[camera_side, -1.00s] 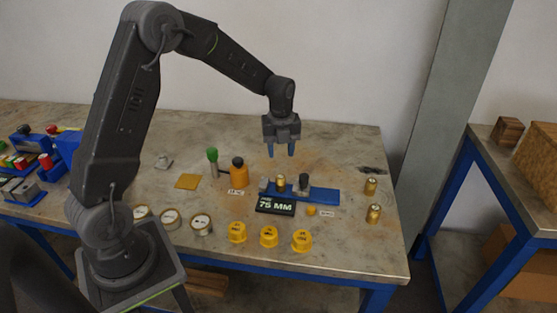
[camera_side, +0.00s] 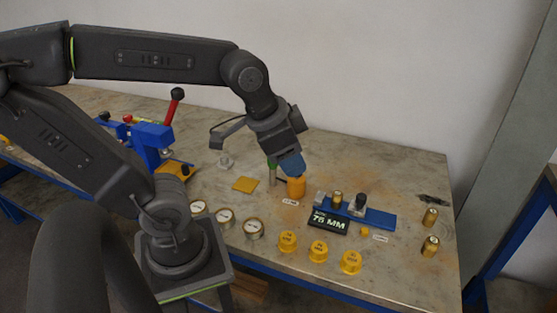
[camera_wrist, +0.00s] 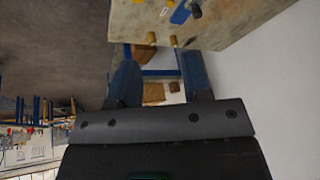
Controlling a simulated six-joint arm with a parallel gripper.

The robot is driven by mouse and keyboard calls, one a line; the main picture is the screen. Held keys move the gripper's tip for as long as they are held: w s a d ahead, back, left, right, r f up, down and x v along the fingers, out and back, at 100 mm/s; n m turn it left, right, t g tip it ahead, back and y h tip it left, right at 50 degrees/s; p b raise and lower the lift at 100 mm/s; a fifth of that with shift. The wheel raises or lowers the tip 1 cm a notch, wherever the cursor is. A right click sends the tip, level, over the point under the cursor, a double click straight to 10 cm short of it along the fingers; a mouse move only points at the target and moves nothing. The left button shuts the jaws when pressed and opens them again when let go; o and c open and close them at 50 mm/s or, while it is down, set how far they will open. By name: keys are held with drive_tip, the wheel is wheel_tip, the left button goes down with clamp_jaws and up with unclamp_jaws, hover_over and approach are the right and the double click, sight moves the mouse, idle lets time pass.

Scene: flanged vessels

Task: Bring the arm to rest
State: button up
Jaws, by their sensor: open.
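My arm is folded back, with the elbow at the upper left of the side view. I cannot tell how high the gripper is above the bench.
A blue fixture (camera_side: 362,213) with fittings stands behind the "75 MM" sign (camera_side: 329,222). Yellow caps (camera_side: 318,251), round gauges (camera_side: 225,218) and brass fittings (camera_side: 430,246) stand around it.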

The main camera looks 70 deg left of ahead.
drive_tip(key=shift+s+d+f+n+t, duration=0.1)
drive_tip(key=shift+s+d+n+t, duration=0.1)
drive_tip(key=shift+s+n, duration=0.45)
drive_tip(key=shift+s+d+f+n+t, duration=0.1)
drive_tip(key=shift+s+d+n, duration=0.05)
drive_tip(key=shift+s+n, duration=0.45)
